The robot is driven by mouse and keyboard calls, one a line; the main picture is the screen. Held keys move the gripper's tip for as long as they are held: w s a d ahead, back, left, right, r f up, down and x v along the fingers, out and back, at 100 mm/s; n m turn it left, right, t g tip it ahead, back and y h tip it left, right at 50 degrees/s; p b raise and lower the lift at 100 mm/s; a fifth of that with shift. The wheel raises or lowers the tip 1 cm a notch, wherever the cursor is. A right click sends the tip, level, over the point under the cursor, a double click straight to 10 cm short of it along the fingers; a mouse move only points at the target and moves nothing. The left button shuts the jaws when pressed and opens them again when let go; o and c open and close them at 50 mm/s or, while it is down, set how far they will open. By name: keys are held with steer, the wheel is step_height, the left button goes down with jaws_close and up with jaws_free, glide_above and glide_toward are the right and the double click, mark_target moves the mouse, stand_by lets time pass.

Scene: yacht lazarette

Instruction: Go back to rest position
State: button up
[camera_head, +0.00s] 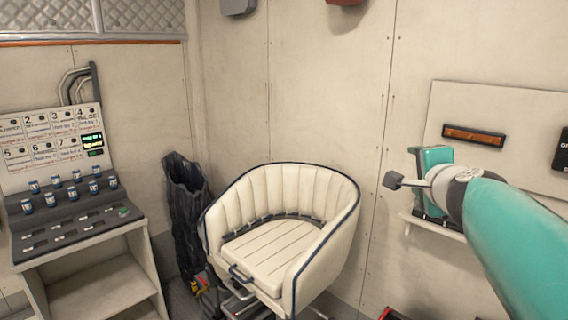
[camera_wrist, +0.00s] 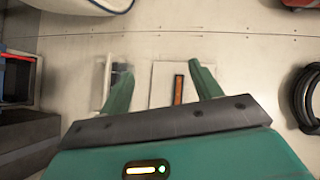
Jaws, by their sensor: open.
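My gripper (camera_wrist: 160,82) shows in the wrist view with its two green fingers spread apart. Nothing is between the fingers, so it is open and empty. Beyond the fingertips is a pale wall panel (camera_wrist: 160,70) with an orange-brown handle-like bar (camera_wrist: 178,90). In the head view my teal arm reaches in from the lower right towards that wall. The same panel (camera_head: 530,105) and bar (camera_head: 473,136) show there beside the arm. I cannot clearly make out the fingers in the head view.
A cream padded chair (camera_head: 275,240) stands at the centre. A dark bag (camera_head: 186,215) is left of it. A small wall shelf (camera_head: 438,225) is close to my arm. A black coil (camera_wrist: 307,97) is at the right.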

steer(key=s+a+f+n+g+y, duration=0.4)
steer(key=s+a+f+n, duration=0.3)
steer(key=a+f+n, duration=0.4)
steer(key=s+a+f+n+g+h, duration=0.1)
steer(key=s+a+f+n+g, duration=0.2)
steer(key=s+f, duration=0.9)
steer(key=s+n+g, duration=0.2)
steer(key=n, duration=0.2)
steer(key=shift+a+g, duration=0.15)
steer(key=shift+g, duration=0.25)
steer(key=shift+s+f, duration=0.1)
